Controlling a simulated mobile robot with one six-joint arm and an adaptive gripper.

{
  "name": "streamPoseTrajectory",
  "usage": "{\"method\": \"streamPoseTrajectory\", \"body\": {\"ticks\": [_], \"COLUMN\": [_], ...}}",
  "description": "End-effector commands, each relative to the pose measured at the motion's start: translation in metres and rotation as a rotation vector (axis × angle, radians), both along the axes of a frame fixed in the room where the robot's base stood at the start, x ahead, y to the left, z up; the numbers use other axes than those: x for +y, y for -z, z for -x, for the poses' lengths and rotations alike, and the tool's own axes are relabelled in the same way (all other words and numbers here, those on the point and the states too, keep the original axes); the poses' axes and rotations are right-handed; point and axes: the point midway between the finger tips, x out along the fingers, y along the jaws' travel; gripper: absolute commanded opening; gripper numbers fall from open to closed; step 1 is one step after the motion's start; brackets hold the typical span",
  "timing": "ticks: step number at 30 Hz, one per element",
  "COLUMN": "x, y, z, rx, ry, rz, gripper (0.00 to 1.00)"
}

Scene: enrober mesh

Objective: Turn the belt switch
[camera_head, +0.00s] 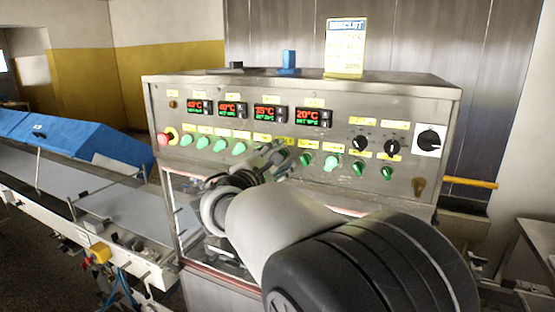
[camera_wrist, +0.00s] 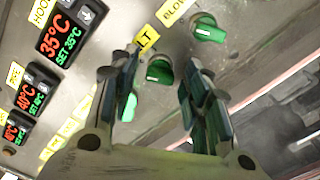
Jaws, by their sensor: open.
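The belt switch is a green rotary knob (camera_wrist: 160,71) on the steel panel, beside a yellow label (camera_wrist: 146,39) whose visible end reads "LT". In the wrist view it shows between the two fingers of my gripper (camera_wrist: 160,78), which are spread with a gap on each side of the knob. I cannot tell how far the fingertips are from the panel. In the head view my gripper (camera_head: 276,156) is in front of the panel's middle, and its fingers and wrist hide the belt switch there.
Another green knob (camera_wrist: 208,30) is close by, beyond the right finger. The control cabinet (camera_head: 390,92) also carries temperature displays (camera_head: 313,117), a red emergency button (camera_head: 164,139), green buttons and black dials (camera_head: 360,142). A conveyor (camera_head: 110,200) with a blue cover (camera_head: 75,137) stands left.

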Motion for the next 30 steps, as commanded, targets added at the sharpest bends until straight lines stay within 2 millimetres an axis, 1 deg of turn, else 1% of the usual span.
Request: {"method": "streamPoseTrajectory", "body": {"ticks": [8,11,14,21,24,27,30], "x": [0.000,0.003,0.009,0.027,0.033,0.038,0.040], "y": [0.000,0.000,-0.001,-0.001,0.000,0.000,0.000], "z": [0.001,0.007,0.020,0.069,0.087,0.100,0.109], "rx": [0.000,0.000,0.000,-0.001,0.000,0.000,0.000], "ry": [0.000,-0.002,-0.003,-0.005,-0.004,-0.003,-0.001], "rz": [-0.001,-0.001,-0.001,-0.001,-0.002,-0.001,-0.001], "gripper": [0.45,0.45,0.45,0.45,0.45,0.45,0.45]}}
